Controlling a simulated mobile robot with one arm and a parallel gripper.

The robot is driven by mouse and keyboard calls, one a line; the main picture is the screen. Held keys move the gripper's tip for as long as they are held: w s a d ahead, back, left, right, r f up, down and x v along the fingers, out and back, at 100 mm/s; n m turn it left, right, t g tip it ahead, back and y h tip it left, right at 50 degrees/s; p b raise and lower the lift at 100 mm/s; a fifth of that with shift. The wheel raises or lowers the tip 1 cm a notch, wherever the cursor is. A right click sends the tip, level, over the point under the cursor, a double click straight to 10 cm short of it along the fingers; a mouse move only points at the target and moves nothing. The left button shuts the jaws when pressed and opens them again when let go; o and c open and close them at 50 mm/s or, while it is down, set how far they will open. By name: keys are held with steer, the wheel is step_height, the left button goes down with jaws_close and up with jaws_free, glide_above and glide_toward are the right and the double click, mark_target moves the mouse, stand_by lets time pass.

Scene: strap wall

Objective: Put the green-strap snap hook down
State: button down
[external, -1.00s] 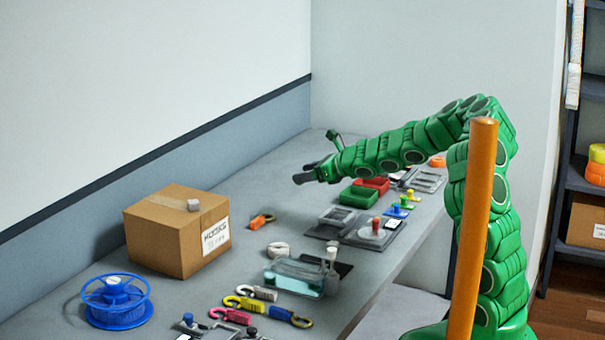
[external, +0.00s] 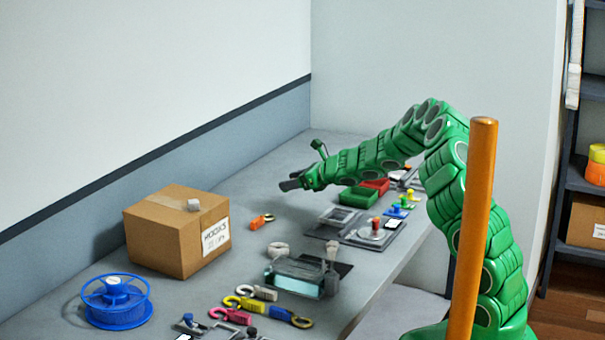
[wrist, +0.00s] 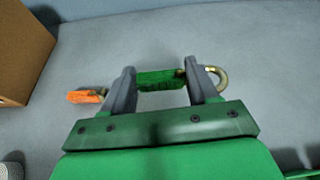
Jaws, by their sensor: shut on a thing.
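The green-strap snap hook (wrist: 160,80) is between the two grey fingers of my gripper (wrist: 161,86) in the wrist view. Its green strap spans the gap, and its brass-coloured hook (wrist: 220,76) sticks out past the right finger. My gripper (external: 290,183) is shut on it, over the back part of the grey bench in the external view. The snap hook itself is hard to make out there. I cannot tell how far it is above the bench top.
An orange-strap hook (external: 262,221) lies left of my gripper, near a cardboard box (external: 165,235). A green block (external: 358,196), a clear case (external: 293,278) and several coloured snap hooks stand or lie nearer the front. Bare bench (wrist: 120,45) lies beyond my fingers.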

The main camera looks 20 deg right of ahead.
mark_target(290, 208)
steer(key=shift+w+a+f, duration=0.2)
steer(key=shift+w+f, duration=0.45)
steer(key=shift+f, duration=0.15)
steer(key=shift+w+a+f, duration=0.15)
steer(key=shift+w+f, duration=0.45)
steer(key=shift+f, duration=1.75)
steer(key=shift+f, duration=0.1)
steer(key=shift+c, duration=1.4)
jaws_free()
steer(key=shift+d+r, duration=0.1)
steer(key=shift+r, duration=0.1)
steer(key=shift+s+d+r, duration=0.2)
steer(key=shift+s+d, duration=0.15)
steer(key=shift+d, duration=0.1)
steer(key=shift+v, duration=5.25)
